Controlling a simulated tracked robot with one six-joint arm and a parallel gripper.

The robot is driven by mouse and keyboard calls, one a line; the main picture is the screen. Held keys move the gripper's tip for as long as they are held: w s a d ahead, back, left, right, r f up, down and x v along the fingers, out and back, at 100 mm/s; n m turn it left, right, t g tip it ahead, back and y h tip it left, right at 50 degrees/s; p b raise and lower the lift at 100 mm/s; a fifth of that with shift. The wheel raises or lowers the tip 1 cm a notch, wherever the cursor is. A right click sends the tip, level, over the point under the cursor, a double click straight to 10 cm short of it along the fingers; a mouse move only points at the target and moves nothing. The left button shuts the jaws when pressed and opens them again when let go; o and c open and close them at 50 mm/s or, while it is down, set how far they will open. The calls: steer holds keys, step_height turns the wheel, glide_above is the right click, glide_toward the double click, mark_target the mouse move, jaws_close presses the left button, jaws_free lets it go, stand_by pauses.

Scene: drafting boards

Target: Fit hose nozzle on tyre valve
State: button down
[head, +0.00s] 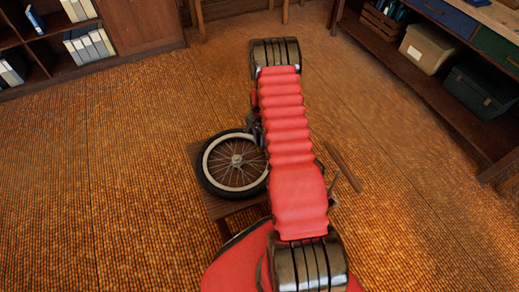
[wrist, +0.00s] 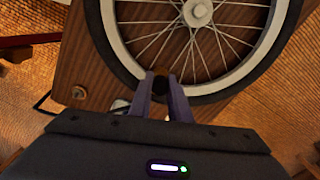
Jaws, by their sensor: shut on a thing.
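The spoked wheel (head: 236,162) with its dark tyre and pale rim lies flat on a small wooden stand (head: 215,204). In the wrist view the wheel's pale rim (wrist: 247,78) fills the upper part. My gripper (wrist: 162,83) is at the rim's near edge, its two purple fingers closed around a small dark brown piece, which appears to be the hose nozzle (wrist: 160,73). Most of the nozzle is hidden by the fingers. I cannot make out the tyre valve or tell whether the nozzle touches it.
A shelf with binders (head: 88,43) stands at the back left. A bench with boxes (head: 427,47) stands at the right. The floor at left is clear. A round brass-coloured piece (wrist: 78,93) sits on the stand.

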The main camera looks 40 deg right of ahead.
steer(key=shift+f, duration=0.35)
steer(key=c, duration=1.6)
jaws_free()
steer(key=shift+o, duration=0.2)
steer(key=shift+r, duration=0.15)
step_height(320, 180, up, 13)
steer(key=shift+r, duration=0.2)
